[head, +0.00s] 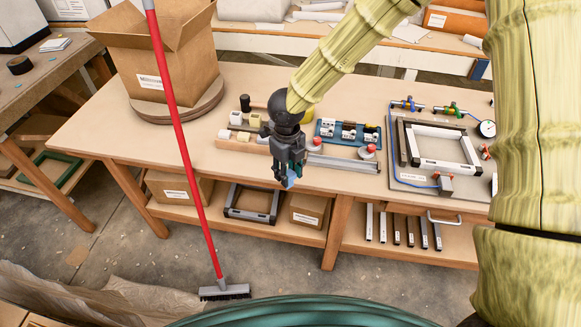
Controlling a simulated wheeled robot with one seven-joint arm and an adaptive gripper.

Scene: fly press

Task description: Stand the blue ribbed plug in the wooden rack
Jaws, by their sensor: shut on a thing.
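My gripper (287,179) is in the middle of the head view, pointing down in front of the table's front edge. It is shut on a small blue piece, the blue ribbed plug (292,181), which shows only partly between the fingertips. Its ribs are too small to make out. A low wooden rack (229,145) lies on the table behind and left of my gripper. It bears several pale and dark pieces, and my gripper and wrist hide its right part. The plug is apart from the rack.
A blue tray (333,141) with several connectors lies right of my wrist. A metal bar and red knobs are beside it. Farther right is a board with a frame and gauge (487,129). A red broom (186,150) stands left, before an open cardboard box (160,62).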

